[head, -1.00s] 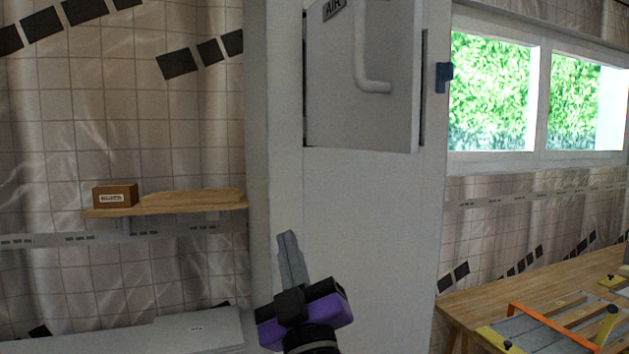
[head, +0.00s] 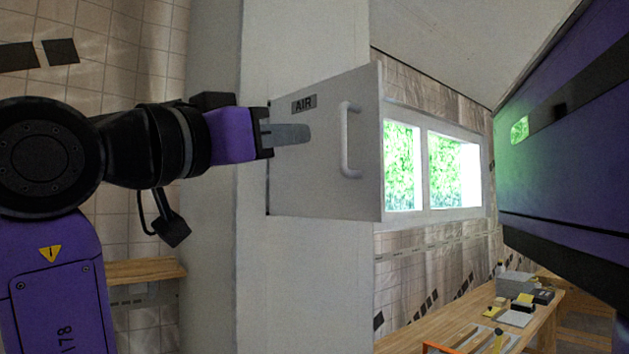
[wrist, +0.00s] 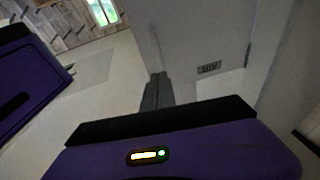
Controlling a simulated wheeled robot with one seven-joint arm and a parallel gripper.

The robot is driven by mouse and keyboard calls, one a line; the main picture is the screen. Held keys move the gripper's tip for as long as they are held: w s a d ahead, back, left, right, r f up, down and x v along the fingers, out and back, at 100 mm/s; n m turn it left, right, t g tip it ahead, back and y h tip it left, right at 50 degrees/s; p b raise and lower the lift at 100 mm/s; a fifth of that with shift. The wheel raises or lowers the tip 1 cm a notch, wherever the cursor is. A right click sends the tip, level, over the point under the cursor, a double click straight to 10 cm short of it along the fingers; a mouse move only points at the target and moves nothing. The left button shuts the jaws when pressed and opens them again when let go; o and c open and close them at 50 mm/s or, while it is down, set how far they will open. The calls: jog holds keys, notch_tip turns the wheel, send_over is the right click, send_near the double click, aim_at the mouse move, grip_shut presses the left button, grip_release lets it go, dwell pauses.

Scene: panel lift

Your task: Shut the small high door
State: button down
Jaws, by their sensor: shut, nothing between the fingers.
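The small high door (head: 330,160) is a pale grey panel with an AIR label and a white bar handle (head: 350,140). It stands open, swung out from the pale wall column (head: 215,200), with its free edge at the right. In the head view my gripper (head: 305,133) comes in from the left, its shut fingers over the door's outer face, below the label and left of the handle. I cannot tell whether they touch. In the wrist view the gripper (wrist: 156,80) points at the door panel (wrist: 205,40), near the label. The door's inside is hidden.
A wooden shelf (head: 145,271) is on the wall at the lower left. A wooden workbench (head: 470,325) with several items stands at the lower right, below bright windows (head: 430,165). The space just right of the door looks clear.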

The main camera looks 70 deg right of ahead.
notch_tip(320, 180, down, 5)
jog(key=s+a+g+y, duration=0.1)
jog(key=a+y, duration=0.1)
jog(key=y, duration=0.1)
jog(key=p, duration=0.5)
send_near(374, 182)
jog(key=shift+m, duration=0.4)
jog(key=x, duration=0.6)
jog(key=shift+s+d, duration=0.2)
jog(key=shift+d, duration=0.15)
